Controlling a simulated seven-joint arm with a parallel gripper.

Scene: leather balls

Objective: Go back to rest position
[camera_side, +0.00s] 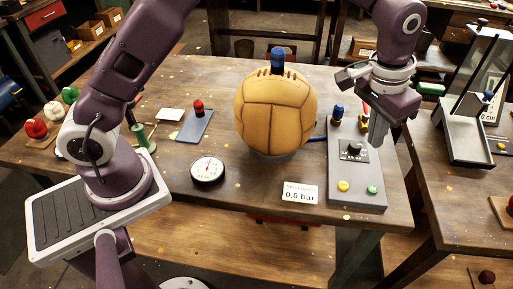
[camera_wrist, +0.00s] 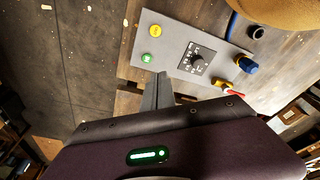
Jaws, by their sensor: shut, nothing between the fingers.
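My gripper (camera_side: 377,136) is above the right side of the wooden table, over the grey control panel (camera_side: 341,193). Its fingers are shut with nothing between them. In the wrist view the shut fingers (camera_wrist: 158,84) point towards the panel's edge near the green button (camera_wrist: 147,58). The panel has a dark knob (camera_side: 354,150), a yellow button (camera_side: 343,186) and a green button (camera_side: 372,190). The tan leather ball (camera_side: 275,112) stands left of my gripper, with a blue-and-black piece (camera_side: 277,58) on its top. The ball and gripper are apart.
A round gauge (camera_side: 207,170) and a "0.6 bar" card (camera_side: 300,193) lie in front of the ball. A blue pad (camera_side: 193,127) with a red-topped piece is at left. A second table (camera_side: 455,195) with a tilted stand is at right.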

